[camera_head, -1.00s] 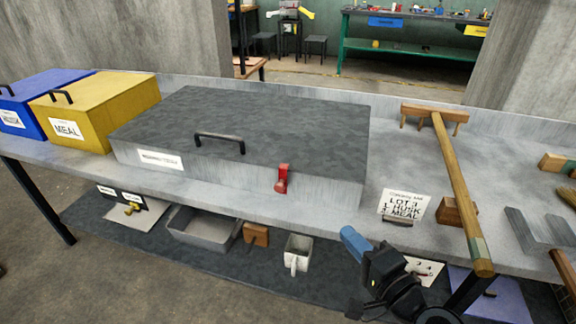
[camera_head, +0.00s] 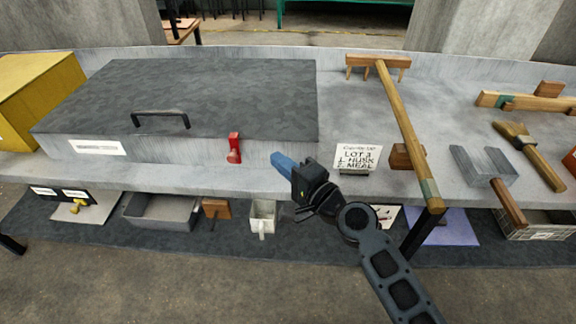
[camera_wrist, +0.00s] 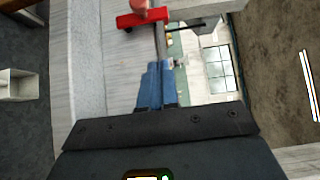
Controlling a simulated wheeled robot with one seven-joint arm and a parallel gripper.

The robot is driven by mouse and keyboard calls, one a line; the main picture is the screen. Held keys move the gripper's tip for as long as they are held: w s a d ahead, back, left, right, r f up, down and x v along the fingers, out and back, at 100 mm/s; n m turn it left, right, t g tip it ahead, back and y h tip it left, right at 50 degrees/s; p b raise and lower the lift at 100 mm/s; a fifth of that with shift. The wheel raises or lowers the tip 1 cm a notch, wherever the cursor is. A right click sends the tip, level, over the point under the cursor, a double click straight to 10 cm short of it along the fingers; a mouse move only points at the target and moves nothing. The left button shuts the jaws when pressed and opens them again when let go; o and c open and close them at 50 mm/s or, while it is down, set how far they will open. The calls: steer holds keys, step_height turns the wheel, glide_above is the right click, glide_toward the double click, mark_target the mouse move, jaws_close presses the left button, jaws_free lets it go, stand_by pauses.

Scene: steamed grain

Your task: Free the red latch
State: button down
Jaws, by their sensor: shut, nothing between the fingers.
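The red latch (camera_head: 234,148) is on the front face of a long grey lidded box (camera_head: 200,148), near its right end. It stands upright there. My gripper (camera_head: 277,158) has blue fingers and is to the right of the latch, in front of the bench edge, with a gap between them in the head view. In the wrist view the blue fingers (camera_wrist: 157,72) are together and empty, pointing toward the red latch (camera_wrist: 140,18) at the top. The grey lid (camera_head: 200,95) with its black handle (camera_head: 160,114) is down on the box.
A lot card (camera_head: 357,158) and a wooden rake (camera_head: 400,125) lie to the right on the bench. A yellow box (camera_head: 40,95) stands at the left. A white scoop (camera_head: 263,215) and a grey tray (camera_head: 160,210) are on the shelf below.

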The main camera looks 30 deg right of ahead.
mark_target(237, 143)
steer(key=w+a+p, duration=0.1)
steer(key=w+a, duration=0.3)
steer(key=w, duration=0.3)
steer(key=shift+w, duration=0.15)
steer(key=w+a+r+n+g+p, duration=0.1)
steer(key=p, duration=0.4)
steer(key=shift+a+p, duration=0.15)
steer(key=shift+p, duration=0.15)
stand_by(0.4)
